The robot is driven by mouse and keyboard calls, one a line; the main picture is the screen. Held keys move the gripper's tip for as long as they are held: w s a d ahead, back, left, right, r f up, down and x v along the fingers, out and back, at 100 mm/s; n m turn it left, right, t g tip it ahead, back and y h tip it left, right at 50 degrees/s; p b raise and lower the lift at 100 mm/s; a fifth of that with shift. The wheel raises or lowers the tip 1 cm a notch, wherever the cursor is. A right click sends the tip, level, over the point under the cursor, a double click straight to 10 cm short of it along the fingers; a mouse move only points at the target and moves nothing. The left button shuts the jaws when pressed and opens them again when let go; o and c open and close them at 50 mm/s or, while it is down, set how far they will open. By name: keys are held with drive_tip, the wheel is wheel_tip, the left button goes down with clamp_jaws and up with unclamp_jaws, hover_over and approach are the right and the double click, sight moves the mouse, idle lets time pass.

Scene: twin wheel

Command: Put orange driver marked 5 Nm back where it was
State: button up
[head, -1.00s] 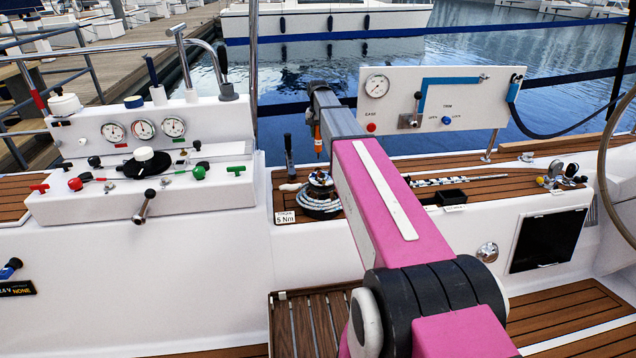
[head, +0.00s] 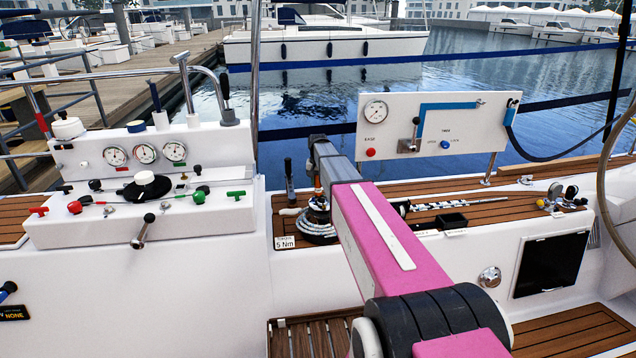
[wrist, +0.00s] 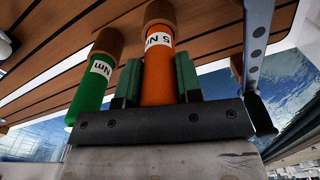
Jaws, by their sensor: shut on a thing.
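The orange driver (wrist: 158,75) stands between the two finger pads of my gripper (wrist: 158,82) in the wrist view, and the gripper is shut on it. Its white label reads "5 N", upside down and partly cut off, and its far end has a brown collar. In the head view, my gripper (head: 318,190) is above the coiled rope, and the driver is small and mostly hidden there. A white "5 Nm" sign (head: 285,242) is at the deck edge, left of the coil. I cannot tell whether the driver touches anything below.
A green driver (wrist: 92,85) is close left of my gripper in the wrist view. The rope coil (head: 318,232) sits on the wooden deck, with a black upright handle (head: 289,183) to its left. A white panel (head: 432,123) stands behind to the right.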

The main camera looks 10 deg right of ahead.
drive_tip(key=shift+f, duration=0.2)
drive_tip(key=o, duration=1.1)
wheel_tip(320, 180, up, 12)
drive_tip(key=shift+r, duration=0.1)
